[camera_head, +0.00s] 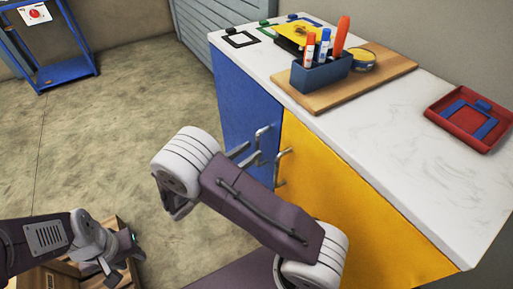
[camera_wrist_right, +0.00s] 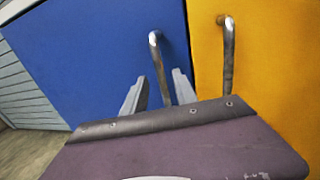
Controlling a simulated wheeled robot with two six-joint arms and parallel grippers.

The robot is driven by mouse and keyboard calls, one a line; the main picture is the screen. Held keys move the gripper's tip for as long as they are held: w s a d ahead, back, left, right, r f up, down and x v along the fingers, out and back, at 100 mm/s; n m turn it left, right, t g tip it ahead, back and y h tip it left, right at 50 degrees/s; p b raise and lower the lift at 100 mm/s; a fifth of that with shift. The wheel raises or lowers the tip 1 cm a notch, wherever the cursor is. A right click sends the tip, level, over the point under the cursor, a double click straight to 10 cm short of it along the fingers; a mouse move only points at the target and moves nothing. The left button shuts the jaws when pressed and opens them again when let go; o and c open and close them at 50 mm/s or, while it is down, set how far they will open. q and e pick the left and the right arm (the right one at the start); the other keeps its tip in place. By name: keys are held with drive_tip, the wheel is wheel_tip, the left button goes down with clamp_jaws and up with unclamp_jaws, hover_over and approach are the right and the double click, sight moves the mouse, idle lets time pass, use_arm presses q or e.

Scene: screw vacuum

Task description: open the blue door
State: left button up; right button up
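The blue door (camera_head: 240,105) is the left door of the white-topped cabinet and looks closed, flush with the front. It also fills the left of the right wrist view (camera_wrist_right: 90,60). Its metal handle (camera_head: 263,133) is a vertical bar near the yellow door. My right gripper (camera_head: 243,156) is at this handle. In the right wrist view its fingers (camera_wrist_right: 158,92) stand apart on either side of the handle (camera_wrist_right: 155,50), with gaps showing; the handle's lower end is hidden. My left gripper (camera_head: 126,262) is low at the left, far from the door; its fingers are unclear.
The yellow door (camera_head: 345,185) with its own handle (camera_head: 280,165) is right beside. The countertop (camera_head: 390,140) holds a wooden board (camera_head: 385,72), a pen holder (camera_head: 320,74) and a red tray (camera_head: 440,108). A wooden crate (camera_head: 62,275) is below my left arm.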

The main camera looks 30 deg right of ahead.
drive_tip(key=shift+b+x, duration=0.35)
drive_tip(key=shift+x, duration=1.55)
clamp_jaws()
